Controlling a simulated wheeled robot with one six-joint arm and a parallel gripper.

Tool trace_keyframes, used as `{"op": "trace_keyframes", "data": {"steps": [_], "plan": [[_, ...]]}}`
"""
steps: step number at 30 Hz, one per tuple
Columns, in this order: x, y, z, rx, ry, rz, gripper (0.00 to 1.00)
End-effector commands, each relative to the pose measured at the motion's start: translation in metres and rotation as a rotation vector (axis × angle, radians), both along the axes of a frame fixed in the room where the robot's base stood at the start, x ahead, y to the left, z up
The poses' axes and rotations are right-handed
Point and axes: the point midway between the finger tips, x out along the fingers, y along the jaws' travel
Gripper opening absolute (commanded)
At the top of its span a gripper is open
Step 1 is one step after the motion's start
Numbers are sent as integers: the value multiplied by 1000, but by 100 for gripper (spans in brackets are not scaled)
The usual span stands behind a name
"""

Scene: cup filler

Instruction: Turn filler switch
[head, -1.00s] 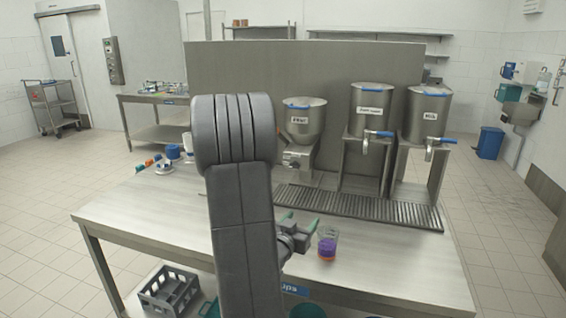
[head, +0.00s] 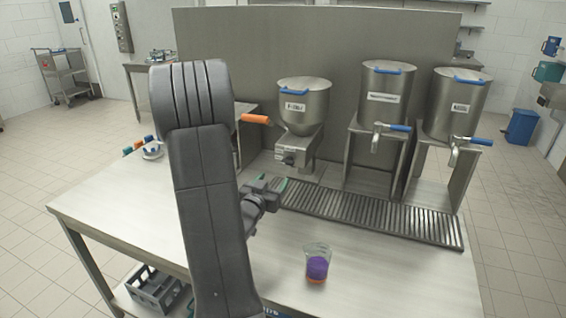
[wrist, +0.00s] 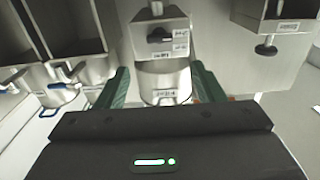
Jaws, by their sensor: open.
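A filler with a conical steel hopper (head: 303,108) stands at the back of the steel table. A dark switch knob (head: 287,158) is on the front of its base; it also shows in the wrist view (wrist: 158,36). My gripper (head: 270,184) is open and empty, in front of and a little below that knob in the picture. In the wrist view the green fingers of my gripper (wrist: 163,84) stand apart, with the hopper body between them and the knob beyond, not touched. A clear cup (head: 317,263) with purple and orange contents stands upright on the table front.
Two steel tanks, a middle one (head: 386,95) and a right one (head: 457,105), have blue tap levers. A ribbed drip grate (head: 370,214) runs below them. An orange handle (head: 255,119) shows left of the hopper. The table front (head: 400,275) right of the cup is clear.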

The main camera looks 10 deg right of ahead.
Motion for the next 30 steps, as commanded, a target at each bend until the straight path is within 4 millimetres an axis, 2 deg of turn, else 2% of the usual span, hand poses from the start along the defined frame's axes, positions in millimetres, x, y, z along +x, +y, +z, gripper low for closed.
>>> {"op": "trace_keyframes", "data": {"steps": [9, 15, 27, 28, 30], "plan": [[56, -39, 2, 0, 1, -3, 62], [78, -53, 2, 0, 0, -2, 62], [85, -58, 0, -1, 1, 0, 62], [85, -58, 0, -1, 1, 0, 60], [85, -58, 0, -1, 1, 0, 46]]}}
